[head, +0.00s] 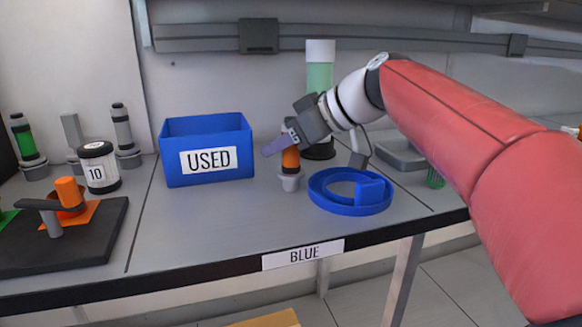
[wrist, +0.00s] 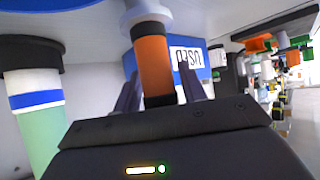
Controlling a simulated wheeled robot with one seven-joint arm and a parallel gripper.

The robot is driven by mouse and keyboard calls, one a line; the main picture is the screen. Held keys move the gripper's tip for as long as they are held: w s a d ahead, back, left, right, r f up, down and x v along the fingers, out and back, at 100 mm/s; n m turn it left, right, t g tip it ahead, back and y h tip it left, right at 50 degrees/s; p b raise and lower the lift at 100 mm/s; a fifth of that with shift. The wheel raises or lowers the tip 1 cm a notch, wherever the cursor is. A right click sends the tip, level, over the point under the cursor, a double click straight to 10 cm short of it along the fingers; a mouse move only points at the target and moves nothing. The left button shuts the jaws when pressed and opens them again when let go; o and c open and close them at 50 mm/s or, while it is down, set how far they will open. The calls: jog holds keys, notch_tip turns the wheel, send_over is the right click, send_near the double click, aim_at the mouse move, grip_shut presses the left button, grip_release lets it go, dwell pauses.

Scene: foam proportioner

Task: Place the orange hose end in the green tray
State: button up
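The orange hose end (head: 291,160) is an upright orange cylinder with a dark band and a pale grey base, standing on the bench right of the blue bin. My gripper (head: 270,148) reaches leftward at its upper part. In the wrist view the orange cylinder (wrist: 155,65) lies between my two fingers (wrist: 160,75), with a visible gap at the right finger. The gripper looks open around it; any contact on the left is unclear. I cannot make out a green tray; only a green sliver (head: 7,216) shows at the left edge.
A blue bin labelled USED (head: 205,125) stands left of my gripper. A blue ring-shaped item (head: 322,193) lies close on the right. A pale green cylinder (head: 319,75) stands behind. A black board (head: 85,245) with orange parts and a jar (head: 98,165) are at left. The front middle bench is clear.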

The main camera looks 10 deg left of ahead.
jog(key=shift+r, duration=0.1)
grip_shut()
